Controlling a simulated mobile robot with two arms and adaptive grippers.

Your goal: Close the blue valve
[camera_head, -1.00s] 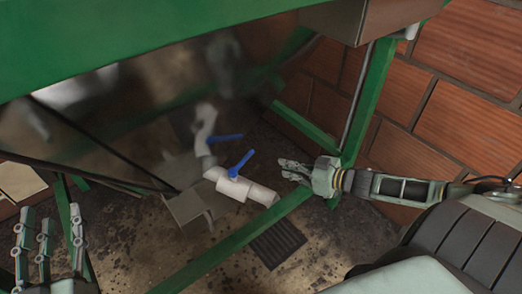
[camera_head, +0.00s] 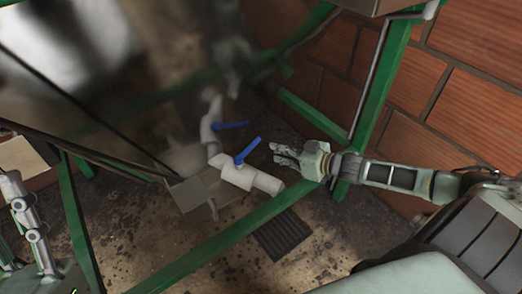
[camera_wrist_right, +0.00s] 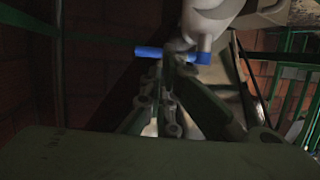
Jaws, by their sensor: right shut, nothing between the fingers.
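The blue valve handle (camera_head: 247,152) sits on a white pipe valve (camera_head: 237,174) low inside the green frame. The handle slants up to the right in the head view. My right gripper (camera_head: 277,153) is shut and empty, just right of the handle with a small gap. In the right wrist view the blue handle (camera_wrist_right: 165,53) lies level across the picture, just beyond the fingertips of the right gripper (camera_wrist_right: 165,72); whether they touch is unclear there. My left gripper (camera_head: 28,215) is at the left edge, partly cut off, away from the valve.
A green frame beam (camera_head: 240,232) runs diagonally in front of the valve, and a green post (camera_head: 380,90) stands at right. A brick wall (camera_head: 470,80) is behind it. A shiny metal panel above shows what looks like the valve's reflection. A dark grate (camera_head: 279,236) lies on the floor.

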